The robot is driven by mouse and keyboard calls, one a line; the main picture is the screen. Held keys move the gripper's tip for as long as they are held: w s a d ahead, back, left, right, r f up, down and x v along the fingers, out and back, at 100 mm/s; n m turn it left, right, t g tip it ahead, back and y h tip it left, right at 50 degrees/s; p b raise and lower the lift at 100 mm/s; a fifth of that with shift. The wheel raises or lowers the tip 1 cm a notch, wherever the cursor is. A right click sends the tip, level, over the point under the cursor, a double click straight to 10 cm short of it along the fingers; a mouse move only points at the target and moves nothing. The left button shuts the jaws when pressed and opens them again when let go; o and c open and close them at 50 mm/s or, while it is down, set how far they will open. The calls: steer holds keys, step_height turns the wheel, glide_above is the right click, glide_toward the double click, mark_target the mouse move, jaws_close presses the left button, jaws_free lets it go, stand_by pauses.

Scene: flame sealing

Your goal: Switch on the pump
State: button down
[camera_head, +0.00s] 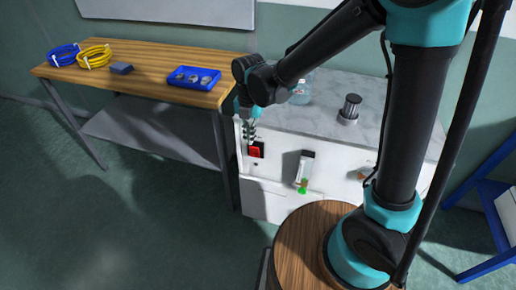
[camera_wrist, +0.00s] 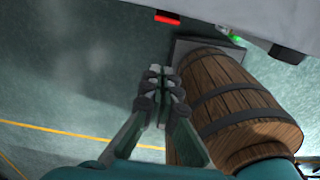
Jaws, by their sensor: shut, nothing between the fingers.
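A red switch (camera_head: 255,150) in a dark frame sits on the front of the white cabinet (camera_head: 262,200), near its upper left. In the wrist view a red block (camera_wrist: 167,18) shows at the top edge, partly cut off. I cannot tell the switch's position. My gripper (camera_head: 250,138) is in front of the cabinet face, just above and left of the switch, overlapping it in the picture; contact cannot be told. In the wrist view my gripper (camera_wrist: 160,75) has its fingers together, with nothing between them, and the red block lies beyond the tips.
A device with a green part (camera_head: 303,187) is on the cabinet front, right of the switch. A glass vessel (camera_head: 301,92) and a dark cylinder (camera_head: 350,108) stand on the marble top. A wooden table (camera_head: 140,85) with coiled hoses and a blue tray (camera_head: 194,77) is left.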

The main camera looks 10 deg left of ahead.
mark_target(253, 147)
steer(key=shift+f, duration=0.1)
steer(key=shift+w+d+f, duration=0.1)
steer(key=shift+w+f, duration=0.45)
steer(key=shift+f, duration=0.9)
steer(key=shift+w+f, duration=0.55)
steer(key=shift+f, duration=0.9)
steer(key=shift+w+d+f, duration=0.1)
steer(key=shift+w+f, duration=0.45)
steer(key=shift+f, duration=0.9)
steer(key=shift+w, duration=0.1)
